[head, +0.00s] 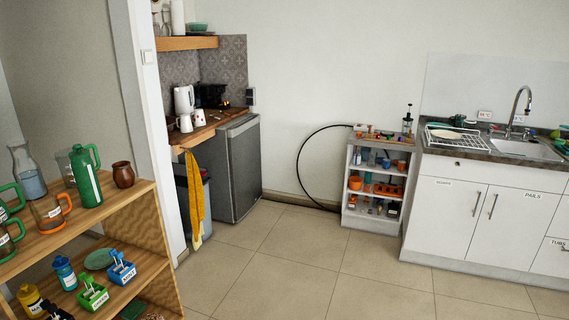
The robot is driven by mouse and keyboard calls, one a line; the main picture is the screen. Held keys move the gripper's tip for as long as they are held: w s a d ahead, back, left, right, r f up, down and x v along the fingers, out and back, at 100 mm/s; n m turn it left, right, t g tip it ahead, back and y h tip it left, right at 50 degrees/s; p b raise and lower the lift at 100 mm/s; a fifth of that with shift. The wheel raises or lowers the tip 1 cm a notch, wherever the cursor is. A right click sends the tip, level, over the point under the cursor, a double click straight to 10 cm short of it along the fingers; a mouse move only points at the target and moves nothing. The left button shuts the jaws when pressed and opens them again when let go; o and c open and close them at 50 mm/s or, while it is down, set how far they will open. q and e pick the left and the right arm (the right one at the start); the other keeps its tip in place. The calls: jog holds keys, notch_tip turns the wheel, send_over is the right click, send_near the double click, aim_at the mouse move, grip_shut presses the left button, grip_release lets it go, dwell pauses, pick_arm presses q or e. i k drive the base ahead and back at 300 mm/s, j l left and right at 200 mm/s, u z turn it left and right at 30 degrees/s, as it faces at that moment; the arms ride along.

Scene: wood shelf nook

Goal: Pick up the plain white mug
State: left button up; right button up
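Two small white mugs stand on the wooden counter of the nook in the head view, in front of the white kettle (184,99). One white mug (186,123) is on the left, and the other white mug (200,118) is just to its right. They are too small and far off for me to tell which one is plain. Neither of my grippers is in view.
A wooden shelf (100,222) with jugs, mugs and bottles stands close at the left. A grey fridge (238,165) is beside the counter, and a yellow towel (195,200) hangs at its front. The tiled floor (300,260) in the middle is clear.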

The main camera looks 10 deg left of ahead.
aim_at(186, 123)
jog(key=i+u, duration=0.5)
jog(key=i+l+u, duration=0.15)
jog(key=i, duration=0.25)
jog(key=i+l+u, duration=0.15)
jog(key=i, duration=0.25)
jog(key=i+l+u, duration=0.1)
jog(key=i+l, duration=0.6)
jog(key=i, duration=0.2)
jog(key=i+l, duration=0.35)
jog(key=i, duration=0.2)
jog(key=i+l+u, duration=0.1)
jog(key=i+l, duration=0.25)
jog(key=i, duration=0.15)
jog(key=i+l, duration=0.35)
jog(key=i, duration=0.2)
